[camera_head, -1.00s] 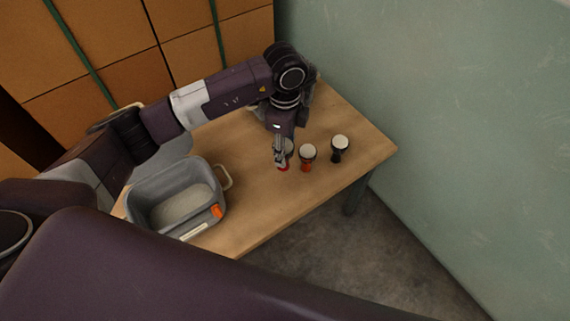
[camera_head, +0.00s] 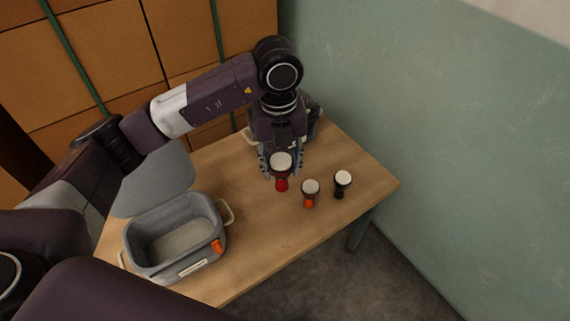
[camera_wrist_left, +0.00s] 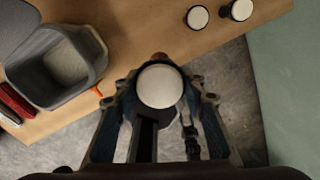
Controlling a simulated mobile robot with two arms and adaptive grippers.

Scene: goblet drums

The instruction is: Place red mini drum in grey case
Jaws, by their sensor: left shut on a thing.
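The red mini drum (camera_head: 282,185) has a white head and is held upright, apparently above the table. It also shows in the left wrist view, its white head (camera_wrist_left: 160,86) between the fingers. My left gripper (camera_head: 281,165) is shut on it, one finger on each side. In the left wrist view the case (camera_wrist_left: 88,85) is at upper left. The gripper is to the right of the case. My right gripper is out of view.
An orange-red drum (camera_head: 310,196) and a black drum (camera_head: 341,188) stand on the wooden table (camera_head: 260,235) right of the gripper. A dark grey object (camera_head: 314,116) is partly hidden behind my wrist. The table between case and drums is clear. A green wall is at the right.

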